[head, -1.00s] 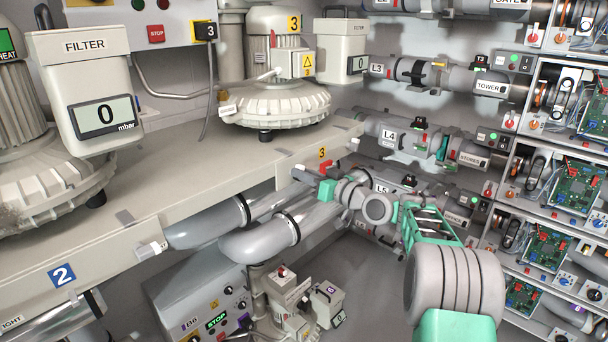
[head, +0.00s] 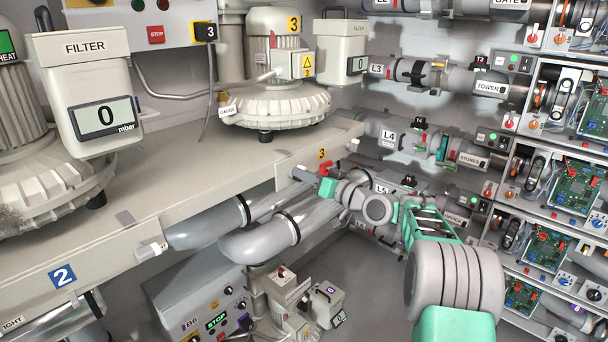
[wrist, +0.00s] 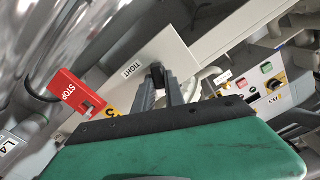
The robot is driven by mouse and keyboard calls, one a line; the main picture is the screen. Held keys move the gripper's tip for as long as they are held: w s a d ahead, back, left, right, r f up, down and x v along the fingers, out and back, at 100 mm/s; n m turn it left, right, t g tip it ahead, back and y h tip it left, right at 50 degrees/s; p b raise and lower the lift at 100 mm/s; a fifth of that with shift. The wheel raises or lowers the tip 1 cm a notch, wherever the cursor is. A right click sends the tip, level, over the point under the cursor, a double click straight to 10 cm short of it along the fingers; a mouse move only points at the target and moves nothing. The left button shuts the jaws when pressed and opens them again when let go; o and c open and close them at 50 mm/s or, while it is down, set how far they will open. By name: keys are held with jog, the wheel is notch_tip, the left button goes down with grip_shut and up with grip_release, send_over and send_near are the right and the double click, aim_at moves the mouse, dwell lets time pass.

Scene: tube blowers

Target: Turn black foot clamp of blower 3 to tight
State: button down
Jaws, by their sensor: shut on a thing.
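Blower 3 (head: 272,100), a pale ribbed machine with a yellow 3 label, stands at the far end of the bench. My gripper (head: 300,174) reaches the bench's front edge below it, by the yellow 3 plate (head: 321,153). In the wrist view my gripper (wrist: 164,84) is shut on the black foot clamp (wrist: 157,71), of which only a small dark end shows at the fingertips. A TIGHT label (wrist: 132,69) is on the pale beam beside it. The clamp is too small and covered to make out in the head view.
A red STOP tab (wrist: 75,92) sticks out close to my fingers; it also shows in the head view (head: 326,168). Grey pipes (head: 265,240) run below the bench edge. Pipe lines and open electronics racks (head: 565,190) stand to the right.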

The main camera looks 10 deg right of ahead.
jog(key=m+p, duration=0.1)
jog(key=m, duration=0.3)
jog(key=m+p, duration=0.2)
jog(key=m, duration=0.2)
jog(key=m+p, duration=0.2)
jog(key=m, duration=0.2)
jog(key=shift+w+d+f+m, duration=0.2)
jog(key=shift+d+f+m, duration=0.05)
jog(key=shift+f+m, duration=0.15)
jog(key=shift+p, duration=0.3)
jog(key=c, duration=1.4)
grip_release()
jog(key=shift+f, duration=0.1)
